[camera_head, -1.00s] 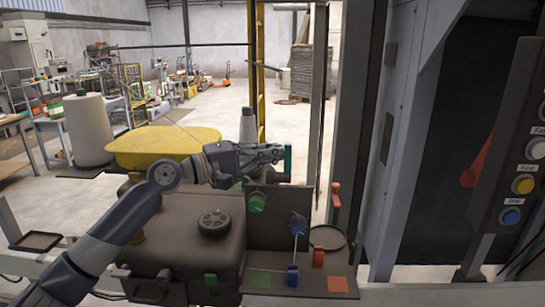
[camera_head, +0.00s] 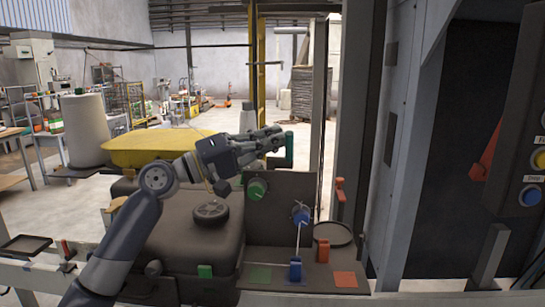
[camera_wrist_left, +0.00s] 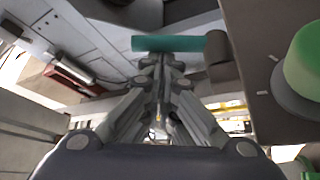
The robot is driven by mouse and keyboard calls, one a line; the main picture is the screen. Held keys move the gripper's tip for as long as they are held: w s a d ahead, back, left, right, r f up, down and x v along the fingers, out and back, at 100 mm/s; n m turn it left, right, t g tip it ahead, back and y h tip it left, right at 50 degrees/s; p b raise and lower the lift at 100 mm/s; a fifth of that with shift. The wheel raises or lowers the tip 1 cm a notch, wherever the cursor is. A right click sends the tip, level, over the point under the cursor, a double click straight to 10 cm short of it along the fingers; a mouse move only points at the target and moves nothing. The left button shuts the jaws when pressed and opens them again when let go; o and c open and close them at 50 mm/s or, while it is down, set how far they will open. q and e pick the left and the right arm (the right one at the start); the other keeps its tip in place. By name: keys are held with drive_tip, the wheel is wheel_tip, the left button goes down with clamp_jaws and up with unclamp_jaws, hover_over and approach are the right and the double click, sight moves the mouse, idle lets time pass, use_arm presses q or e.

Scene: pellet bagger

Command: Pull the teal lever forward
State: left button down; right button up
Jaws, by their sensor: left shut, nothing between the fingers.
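The teal lever (camera_head: 289,148) stands behind the top of the dark control panel (camera_head: 283,215) in the head view. In the left wrist view the teal bar (camera_wrist_left: 168,43) lies crosswise just beyond the fingertips. My left gripper (camera_head: 279,135) is shut and empty, its fingertips at the upper left of the lever. In the left wrist view the closed fingertips (camera_wrist_left: 161,60) sit at the bar's lower edge. I cannot tell whether they touch it. The fingers partly cover the lever in the head view. My right gripper is not in view.
A red-orange handle (camera_head: 340,188) stands to the right. A grey post (camera_head: 357,130) rises further right. A yellow cover (camera_head: 150,150) lies behind my arm.

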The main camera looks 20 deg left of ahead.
use_arm(q)
drive_tip(key=shift+s+d+f+b, duration=0.15)
drive_tip(key=shift+s+f+b, duration=0.05)
drive_tip(key=shift+s+b, duration=0.2)
drive_tip(key=shift+s+d+f, duration=0.2)
drive_tip(key=shift+s, duration=0.55)
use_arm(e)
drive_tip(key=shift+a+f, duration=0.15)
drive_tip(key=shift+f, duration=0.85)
use_arm(q)
drive_tip(key=shift+s+f, duration=0.1)
drive_tip(key=v, duration=1.2)
